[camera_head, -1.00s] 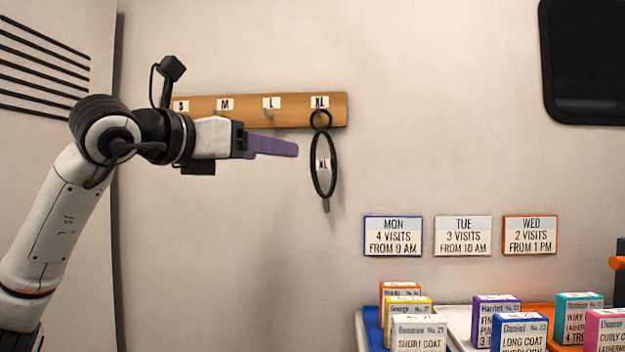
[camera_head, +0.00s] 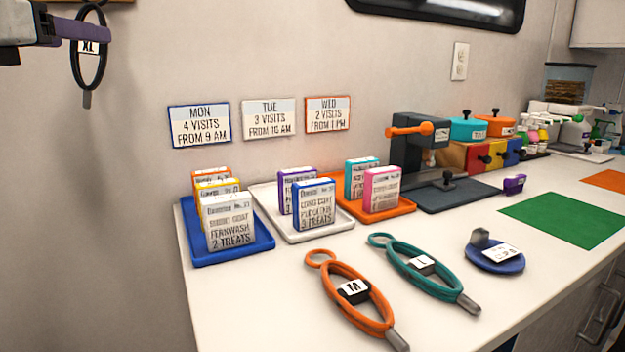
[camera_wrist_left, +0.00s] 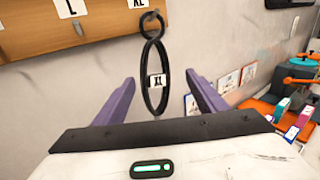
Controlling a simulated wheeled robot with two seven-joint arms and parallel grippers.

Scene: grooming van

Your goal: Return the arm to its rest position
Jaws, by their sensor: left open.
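My left gripper (camera_head: 98,32) shows at the top left of the head view, with a purple finger level with the upper part of the black XL loop (camera_head: 88,84). In the left wrist view my left gripper (camera_wrist_left: 162,82) is open, its two purple fingers apart. The black loop (camera_wrist_left: 157,81) hangs from the wooden hook board (camera_wrist_left: 98,22) and appears between the fingers, with nothing gripped. Whether a finger touches the loop is not clear. Most of the left arm is outside the head view. My right gripper is not in view.
The counter holds blue (camera_head: 231,250), white (camera_head: 330,230) and orange (camera_head: 400,206) trays with boxes. An orange M loop (camera_head: 345,287), a teal L loop (camera_head: 428,270) and a blue disc (camera_head: 494,257) lie in front. A dark press (camera_head: 418,150) stands behind. Visit cards hang on the wall.

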